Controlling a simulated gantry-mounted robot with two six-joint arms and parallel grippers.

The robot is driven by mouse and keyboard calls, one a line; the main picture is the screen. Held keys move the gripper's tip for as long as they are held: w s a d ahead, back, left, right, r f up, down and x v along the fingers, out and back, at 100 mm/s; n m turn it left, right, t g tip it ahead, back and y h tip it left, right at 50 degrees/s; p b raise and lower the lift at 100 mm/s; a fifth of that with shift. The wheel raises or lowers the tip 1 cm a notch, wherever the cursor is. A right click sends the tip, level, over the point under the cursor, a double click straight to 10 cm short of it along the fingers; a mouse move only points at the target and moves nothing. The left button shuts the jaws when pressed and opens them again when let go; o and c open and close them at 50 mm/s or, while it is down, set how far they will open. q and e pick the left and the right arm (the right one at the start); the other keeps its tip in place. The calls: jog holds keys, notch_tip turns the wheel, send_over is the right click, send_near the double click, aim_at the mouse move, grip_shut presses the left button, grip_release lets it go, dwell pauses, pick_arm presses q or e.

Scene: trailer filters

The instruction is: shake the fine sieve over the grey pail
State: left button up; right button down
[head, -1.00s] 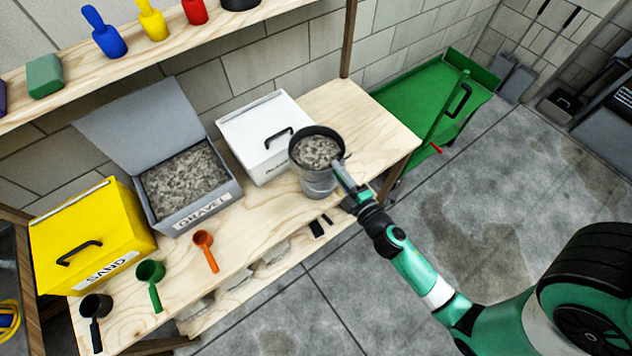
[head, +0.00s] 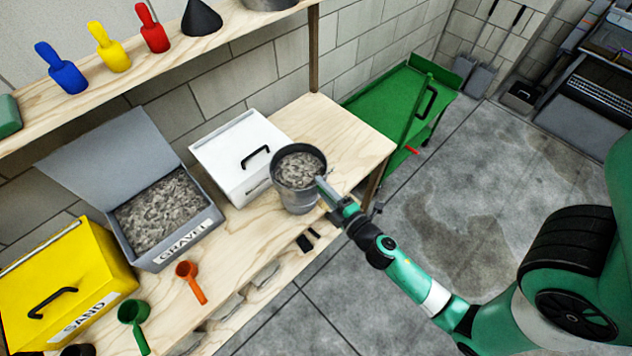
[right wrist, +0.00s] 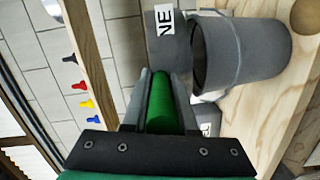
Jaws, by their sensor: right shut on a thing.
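The fine sieve (head: 297,188) is a dark, round sieve full of grey, lumpy material. It sits over the mouth of the grey pail (head: 300,204), near the right end of the wooden bench. My right gripper (head: 325,190) is shut on the sieve's green handle (right wrist: 160,103) at the pail's right side. In the right wrist view the sieve's grey wall (right wrist: 168,62) bears a label ending in "NE" and lies just above the grey pail (right wrist: 258,52), seemingly with a small gap. The pail's inside is mostly hidden. My left gripper is not in view.
A white lidded box (head: 232,150) stands close behind the pail. An open gravel box (head: 190,236), a yellow sand box (head: 70,280) and orange (head: 188,280) and green (head: 132,313) scoops are further left. A green cart (head: 390,105) stands beyond the bench's right end.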

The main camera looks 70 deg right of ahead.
aim_at(313, 180)
jog(key=shift+s+a, duration=0.2)
jog(key=shift+s, duration=0.3)
jog(key=shift+r, duration=0.15)
jog(key=x, duration=0.3)
jog(key=p+x, duration=0.1)
jog(key=x, duration=0.1)
jog(key=shift+w+a+r, duration=0.15)
jog(key=shift+a+r, duration=0.1)
jog(key=shift+a, duration=0.05)
jog(key=shift+a+f, duration=0.1)
jog(key=shift+f, duration=0.05)
jog(key=v, duration=0.2)
jog(key=b+v, duration=0.1)
jog(key=v, duration=0.2)
jog(key=shift+s+d+f, duration=0.25)
jog(key=shift+s+d, duration=0.05)
jog(key=shift+w+d+r, duration=0.15)
jog(key=shift+w, duration=0.1)
jog(key=shift+x, duration=1.05)
jog(key=shift+w, duration=0.1)
